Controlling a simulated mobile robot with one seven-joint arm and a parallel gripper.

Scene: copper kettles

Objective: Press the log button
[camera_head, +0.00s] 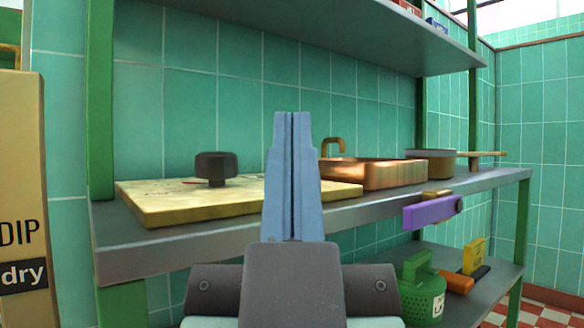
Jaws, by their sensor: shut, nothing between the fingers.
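My gripper (291,118) points up and forward in the middle of the head view, its two blue fingers pressed together with nothing between them. No part in view is clearly marked as a log button. A dark round knob-like thing (216,166) stands on a pale yellow board (160,208) on the metal counter, left of my gripper. A purple block with a round dark spot (433,213) sits at the counter's front edge, right of my gripper. I cannot tell whether either is the button. My fingers appear apart from both and hide part of the board.
The grey counter (140,258) holds a copper basin (375,173) and a pan (432,163). A shelf (300,22) runs above. A green can (422,287) and small tools stand on the lower shelf. A tan panel lettered "DIP" and "dry" (20,180) is at the left.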

